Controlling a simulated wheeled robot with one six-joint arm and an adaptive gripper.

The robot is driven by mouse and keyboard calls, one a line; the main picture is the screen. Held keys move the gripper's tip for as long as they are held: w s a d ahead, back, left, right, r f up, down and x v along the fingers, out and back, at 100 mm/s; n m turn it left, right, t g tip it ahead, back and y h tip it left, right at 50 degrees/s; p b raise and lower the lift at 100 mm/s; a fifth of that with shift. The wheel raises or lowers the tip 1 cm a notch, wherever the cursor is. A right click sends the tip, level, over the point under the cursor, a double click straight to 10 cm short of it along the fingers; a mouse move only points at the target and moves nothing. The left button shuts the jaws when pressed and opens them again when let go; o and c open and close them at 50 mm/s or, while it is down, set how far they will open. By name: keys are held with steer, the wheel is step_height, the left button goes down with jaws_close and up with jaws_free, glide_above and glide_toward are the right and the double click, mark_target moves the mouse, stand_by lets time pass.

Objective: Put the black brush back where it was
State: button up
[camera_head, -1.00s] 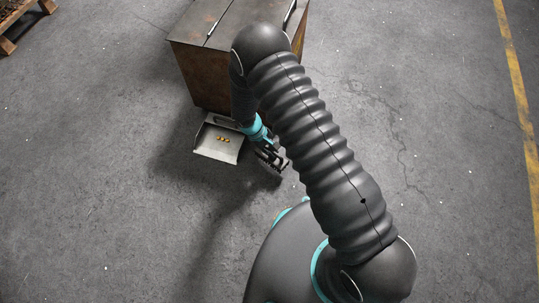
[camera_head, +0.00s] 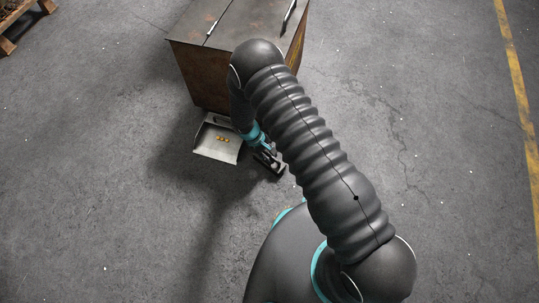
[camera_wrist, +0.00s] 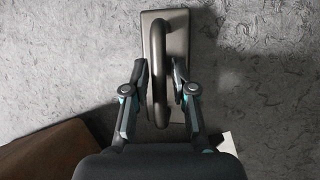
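The black brush (camera_wrist: 179,35) shows in the wrist view as a flat grey-brown back with a dark looped handle, bristles hidden. My gripper (camera_wrist: 161,72) has one finger on each side of the handle; whether both fingers press on it is not clear. In the head view my gripper (camera_head: 268,160) is low, just right of the dustpan, with the dark brush (camera_head: 273,169) at its fingers. Whether the brush touches the floor cannot be told. The grey dustpan (camera_head: 213,151) lies on the floor with a few small brass-coloured pieces in it.
A rusty metal box (camera_head: 200,80) with a lid stands behind the dustpan. A wooden pallet (camera_head: 12,28) is at the top left. A yellow floor line (camera_head: 515,75) runs along the right. The floor left and in front of the dustpan is clear.

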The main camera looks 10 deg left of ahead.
steer(key=shift+r, duration=0.1)
steer(key=v, duration=1.2)
steer(key=shift+p, duration=0.3)
steer(key=w+d+r+m+y, duration=0.1)
steer(key=d+r+m, duration=0.1)
steer(key=d+r, duration=0.65)
steer(key=w+d+r+m+t+y, duration=0.1)
steer(key=w+d+r+m, duration=0.15)
steer(key=r, duration=1.15)
steer(key=d+r+m+y, duration=0.2)
steer(key=d+r, duration=0.4)
steer(key=r, duration=0.5)
steer(key=s+d+r+m+t, duration=0.2)
steer(key=s+d+r+m, duration=0.1)
steer(key=s+d+r, duration=0.55)
steer(key=s+d+r+m+t, duration=0.1)
steer(key=s+d+r, duration=0.2)
steer(key=s, duration=0.2)
steer(key=s+d+r+m+t+y, duration=0.1)
steer(key=s+d+r, duration=0.1)
steer(key=s+d, duration=0.2)
steer(key=shift+s+r+m+t, duration=0.35)
steer(key=shift+s+t, duration=0.05)
steer(key=shift+s, duration=0.35)
steer(key=shift+d, duration=0.15)
